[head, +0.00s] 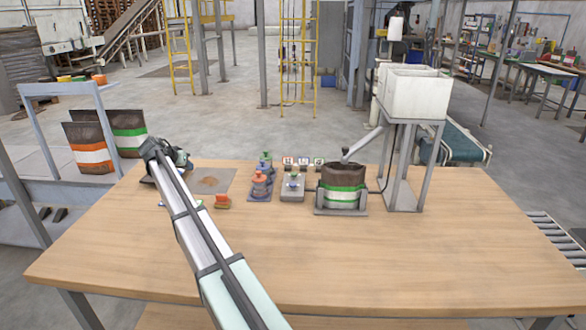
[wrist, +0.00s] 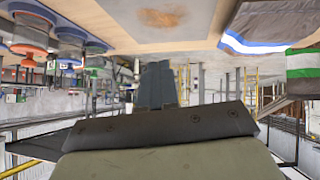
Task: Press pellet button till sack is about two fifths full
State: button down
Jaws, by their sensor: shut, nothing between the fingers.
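The sack (head: 343,197), dark brown with white and green bands, stands open in a grey holder on the table, below the spout (head: 362,144) of the white hopper. I cannot make out its fill level. A small grey control box (head: 292,188) with small buttons stands just left of the sack; I cannot tell which is the pellet button. My gripper (head: 165,158) is over the table's back left, well left of the box and sack. In the wrist view its fingers (wrist: 158,84) are shut together and empty.
Orange and blue knobbed items (head: 260,185) stand left of the box. The hopper (head: 415,92) stands on a frame at right. Filled sacks (head: 90,148) stand beyond the table at left. The table's front is clear.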

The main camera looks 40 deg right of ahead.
jog(key=s+d+r+m+g+y, duration=0.15)
jog(key=s+d+m, duration=0.3)
jog(key=d, duration=0.55)
jog(key=s+d+r+m+g+y, duration=0.15)
jog(key=s+d+m, duration=0.3)
jog(key=d, duration=0.65)
notch_tip(320, 180, up, 5)
jog(key=m+g+y, duration=0.2)
jog(key=m+y, duration=0.3)
jog(key=m, duration=0.4)
send_over(294, 174)
jog(key=shift+s+a+r, duration=0.15)
jog(key=shift+a, duration=0.15)
jog(key=f, duration=1.4)
jog(key=shift+w+d, duration=0.3)
jog(key=shift+d, duration=0.1)
jog(key=shift+f, duration=0.9)
jog(key=shift+s+a+f, duration=0.1)
jog(key=shift+f, duration=0.05)
dwell(0.8)
